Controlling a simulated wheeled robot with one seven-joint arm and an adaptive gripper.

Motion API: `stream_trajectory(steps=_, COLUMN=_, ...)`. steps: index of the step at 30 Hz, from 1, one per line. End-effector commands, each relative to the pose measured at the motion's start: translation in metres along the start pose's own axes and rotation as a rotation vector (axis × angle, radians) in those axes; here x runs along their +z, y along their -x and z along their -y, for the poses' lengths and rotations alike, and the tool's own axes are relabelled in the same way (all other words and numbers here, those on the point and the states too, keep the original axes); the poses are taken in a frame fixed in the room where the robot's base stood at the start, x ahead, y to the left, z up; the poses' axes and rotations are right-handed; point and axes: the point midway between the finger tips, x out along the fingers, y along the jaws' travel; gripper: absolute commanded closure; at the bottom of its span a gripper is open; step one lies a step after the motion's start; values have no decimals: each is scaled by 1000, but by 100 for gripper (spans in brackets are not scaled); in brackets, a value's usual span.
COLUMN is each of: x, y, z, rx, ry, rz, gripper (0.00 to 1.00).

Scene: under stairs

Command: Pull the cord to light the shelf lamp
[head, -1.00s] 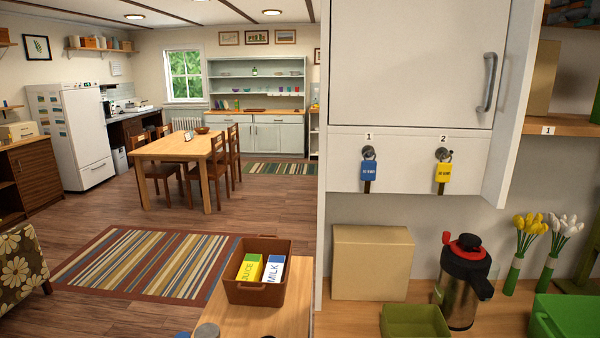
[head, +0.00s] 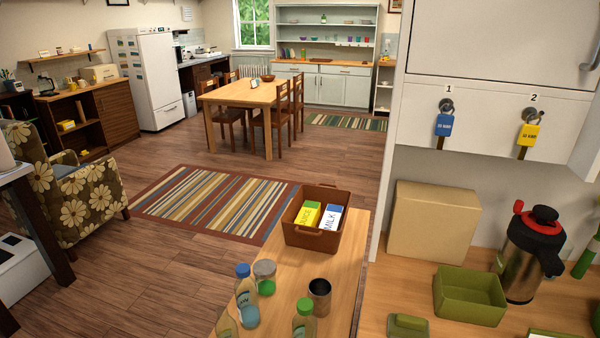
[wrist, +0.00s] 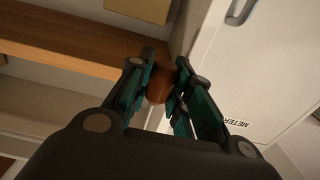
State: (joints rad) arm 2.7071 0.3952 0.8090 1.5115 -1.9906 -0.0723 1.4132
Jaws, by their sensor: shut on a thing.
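In the wrist view, my gripper (wrist: 157,72) is shut on a brown rounded wooden knob (wrist: 158,84), which looks like the cord's pull. The fingers sit on either side of the knob, and its top shows between them. No cord can be made out above it. The shelf lamp is not seen in either view. My gripper does not show in the head view.
In the wrist view, a wooden shelf (wrist: 80,50) is at left and a white cabinet door (wrist: 245,70) marked METER at right. In the head view, a crate (head: 312,240) and several bottles stand on a bench; a flask (head: 522,268) stands on the counter.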

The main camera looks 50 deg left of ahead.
Motion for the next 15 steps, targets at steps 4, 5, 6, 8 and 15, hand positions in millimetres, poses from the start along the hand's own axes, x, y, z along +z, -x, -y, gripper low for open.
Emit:
stream_trajectory(steps=4, x=6, y=0, z=0, rx=1, ry=1, rz=0, gripper=100)
stream_trajectory(steps=5, x=7, y=0, z=0, rx=1, ry=1, rz=0, gripper=100)
stream_trajectory(steps=6, x=8, y=0, z=0, rx=1, ry=0, rz=1, gripper=100)
stream_trajectory(steps=8, x=9, y=0, z=0, rx=1, ry=-1, rz=1, gripper=100)
stream_trajectory(steps=15, x=15, y=0, z=-1, rx=1, ry=1, rz=1, gripper=100)
